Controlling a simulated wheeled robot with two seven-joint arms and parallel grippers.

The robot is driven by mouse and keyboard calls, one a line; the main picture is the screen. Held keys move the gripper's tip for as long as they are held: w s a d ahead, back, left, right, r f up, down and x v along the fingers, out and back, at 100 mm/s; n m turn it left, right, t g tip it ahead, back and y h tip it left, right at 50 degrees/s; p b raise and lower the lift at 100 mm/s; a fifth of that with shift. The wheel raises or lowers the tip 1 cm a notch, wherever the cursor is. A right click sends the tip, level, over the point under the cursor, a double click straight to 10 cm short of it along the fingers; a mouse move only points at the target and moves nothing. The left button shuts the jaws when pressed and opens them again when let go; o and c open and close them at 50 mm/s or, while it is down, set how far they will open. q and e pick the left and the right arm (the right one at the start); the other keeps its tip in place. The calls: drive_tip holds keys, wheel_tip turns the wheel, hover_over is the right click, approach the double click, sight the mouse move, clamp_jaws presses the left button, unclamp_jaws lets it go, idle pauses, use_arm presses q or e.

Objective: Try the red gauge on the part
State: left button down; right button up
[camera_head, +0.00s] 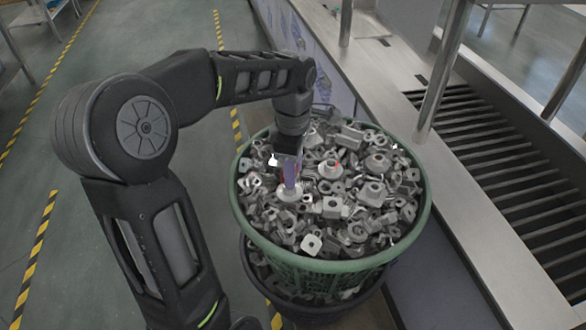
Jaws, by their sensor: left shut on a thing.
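My left gripper (287,172) points down into the green basket (262,240), over the left part of the heap. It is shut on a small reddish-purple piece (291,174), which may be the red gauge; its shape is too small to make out. A pale round metal part (288,193) with a flange lies just under the fingertips. I cannot tell whether the held piece touches it. Another round flanged part (331,169) with a small red spot lies to the right. My right gripper is not in view.
The basket is full of loose grey metal parts (349,208) and sits in a dark tub (300,309). A long metal counter (452,235) with a slatted conveyor (511,180) and upright posts stands to the right. Open floor with yellow-black tape (42,240) lies left.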

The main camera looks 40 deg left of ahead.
use_arm(q)
drive_tip(key=shift+f+b, duration=0.3)
drive_tip(key=shift+f, duration=0.05)
drive_tip(key=shift+r, duration=0.1)
idle(1.1)
drive_tip(key=shift+r+p, duration=1.2)
drive_tip(key=shift+r, duration=0.3)
drive_tip(key=shift+r, duration=0.1)
wheel_tip(320, 180, up, 4)
drive_tip(key=p, duration=0.3)
drive_tip(key=shift+s, duration=0.1)
